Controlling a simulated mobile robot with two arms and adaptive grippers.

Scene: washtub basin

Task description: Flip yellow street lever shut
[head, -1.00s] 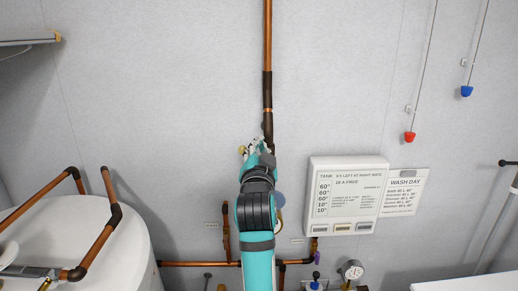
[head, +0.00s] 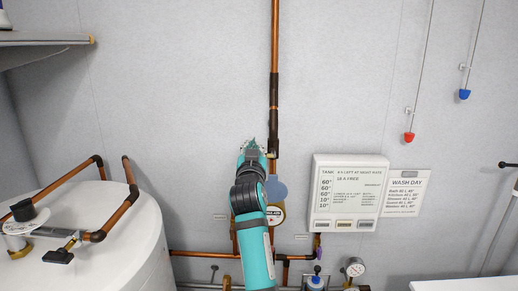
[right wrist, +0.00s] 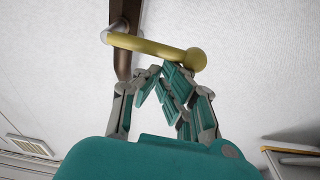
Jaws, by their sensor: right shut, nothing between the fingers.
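The yellow lever (right wrist: 150,46) is a bar with a round knob at its free end, joined at its other end to a dark brown pipe (right wrist: 127,58) in the right wrist view. It lies across the pipe, slightly slanted. My right gripper (right wrist: 166,74) is shut and empty, its fingertips close beside the bar near the knob; I cannot tell whether they touch. In the head view my right gripper (head: 250,149) is just left of the vertical copper pipe (head: 274,50) and hides most of the lever. My left gripper is not in view.
A white tank (head: 90,235) with copper pipes stands at the left, under a shelf (head: 45,40). A tank panel (head: 348,170) and a wash-day sheet (head: 405,193) are on the wall at right. Gauges (head: 354,267) and low pipes lie below. The wall above my right gripper is clear.

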